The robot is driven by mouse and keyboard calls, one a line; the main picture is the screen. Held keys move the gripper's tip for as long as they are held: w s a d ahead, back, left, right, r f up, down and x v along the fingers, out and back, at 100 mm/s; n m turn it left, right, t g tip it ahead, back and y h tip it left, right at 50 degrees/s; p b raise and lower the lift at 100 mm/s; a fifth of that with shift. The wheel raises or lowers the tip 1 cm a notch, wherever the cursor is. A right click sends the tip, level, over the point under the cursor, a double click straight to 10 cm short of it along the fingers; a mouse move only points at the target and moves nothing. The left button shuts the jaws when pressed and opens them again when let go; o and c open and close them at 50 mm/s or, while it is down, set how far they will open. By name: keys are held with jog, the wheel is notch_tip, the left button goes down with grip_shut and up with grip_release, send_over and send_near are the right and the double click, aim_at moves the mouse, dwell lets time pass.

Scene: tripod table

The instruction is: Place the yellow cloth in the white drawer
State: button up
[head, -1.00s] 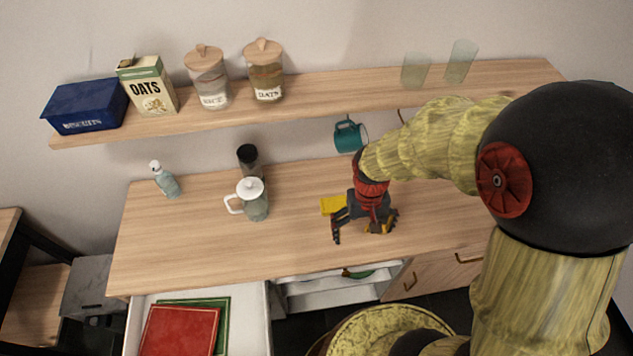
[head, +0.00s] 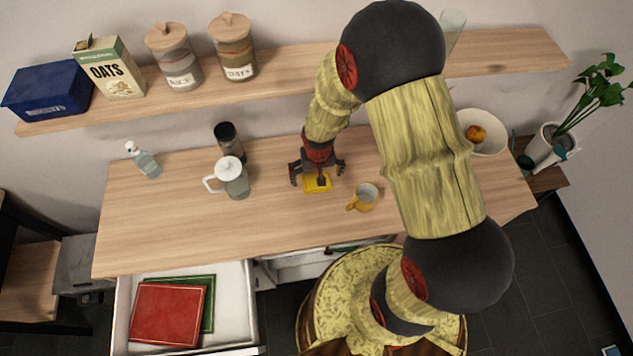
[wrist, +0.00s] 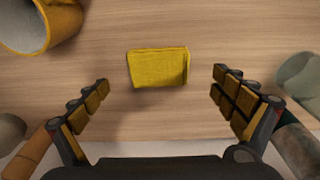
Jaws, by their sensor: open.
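The yellow cloth (head: 317,186) is a small folded rectangle lying on the wooden counter, near its middle. In the wrist view the cloth (wrist: 158,68) lies flat, ahead of and between the fingertips. My gripper (head: 317,172) is above the counter at the cloth, with its fingers spread wide; in the wrist view my gripper (wrist: 160,88) is open and empty. The white drawer (head: 238,313) is pulled out below the counter's left front. It holds a red book (head: 168,314) on a green one (head: 207,300).
A yellow mug (head: 366,197) stands right of the cloth. A glass jug with a white lid (head: 234,180) and a dark-topped container (head: 228,140) stand to its left. A shelf (head: 290,62) runs behind and above. The counter's left front (head: 160,235) is clear.

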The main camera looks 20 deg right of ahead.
jog(key=f, duration=0.3)
jog(key=w+f, duration=0.1)
jog(key=shift+d+f, duration=0.25)
jog(key=shift+f, duration=0.15)
jog(key=c, duration=1.1)
jog(key=shift+c, duration=0.7)
